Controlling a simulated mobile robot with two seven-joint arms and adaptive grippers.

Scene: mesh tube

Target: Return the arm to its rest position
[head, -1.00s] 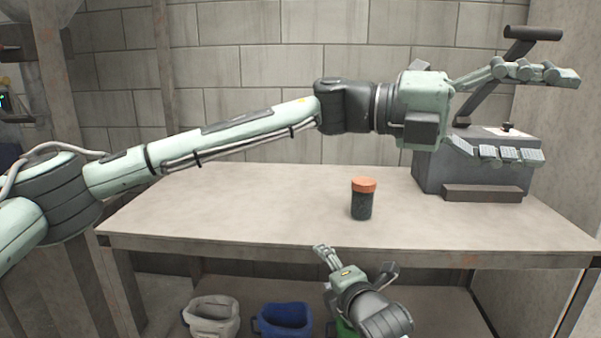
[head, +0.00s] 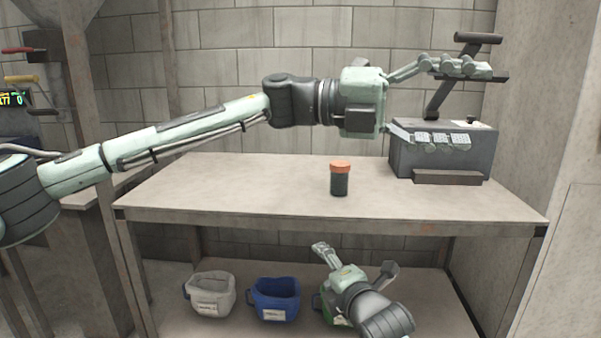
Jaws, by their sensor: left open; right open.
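My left arm stretches in from the left above the table. Its gripper (head: 462,105) is open and empty, in front of the grey machine with a lever at the table's right end. My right gripper (head: 352,262) is low in the picture, below the table's front edge and in front of the lower shelf. It is open, with its fingers spread and nothing seen between them. A dark jar with an orange lid (head: 339,180) stands upright on the table, apart from both grippers.
The grey machine (head: 445,148) stands on the table (head: 230,185), whose left half is clear. On the lower shelf are a white bin (head: 211,297), a blue bin (head: 276,300) and a green bin (head: 322,306), partly hidden by my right arm. A wall closes the right side.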

